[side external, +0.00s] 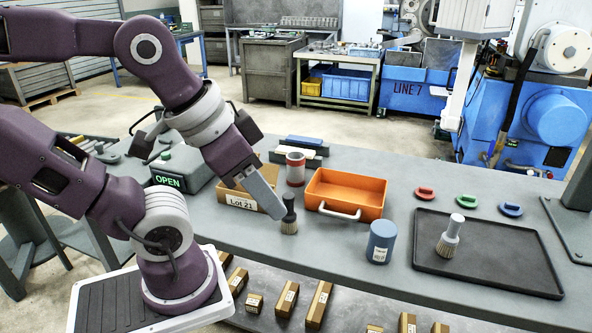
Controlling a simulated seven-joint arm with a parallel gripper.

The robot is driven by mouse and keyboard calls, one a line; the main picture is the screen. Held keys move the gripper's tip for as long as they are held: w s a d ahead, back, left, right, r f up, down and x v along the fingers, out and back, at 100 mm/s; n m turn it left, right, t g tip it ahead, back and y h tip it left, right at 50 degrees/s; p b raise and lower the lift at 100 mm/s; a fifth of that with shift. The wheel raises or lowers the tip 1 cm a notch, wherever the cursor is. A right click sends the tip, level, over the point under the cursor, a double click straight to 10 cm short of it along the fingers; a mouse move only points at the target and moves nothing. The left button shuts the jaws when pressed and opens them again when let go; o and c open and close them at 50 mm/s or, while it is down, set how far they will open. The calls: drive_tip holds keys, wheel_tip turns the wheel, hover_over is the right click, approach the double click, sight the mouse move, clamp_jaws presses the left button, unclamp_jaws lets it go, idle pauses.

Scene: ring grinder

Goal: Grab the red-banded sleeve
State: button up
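My gripper (276,211) points down and to the right, in front of the sleeve and lower in the picture. It appears apart from the sleeve. Its tip overlaps or adjoins a dark-handled brush (289,216) standing on the bench; I cannot tell whether they touch. Only one side of the fingers shows, so the opening between them is hidden.
The orange bin (346,188) has a pale front handle. A "Lot 21" carton (240,201) is partly behind my gripper. A blue-grey cylinder (381,243) stands in front. A dark tray (490,264) holds another brush (449,237). An "OPEN" box (182,169) stands left.

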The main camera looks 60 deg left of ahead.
drive_tip(key=o, duration=0.9)
drive_tip(key=shift+o, duration=0.2)
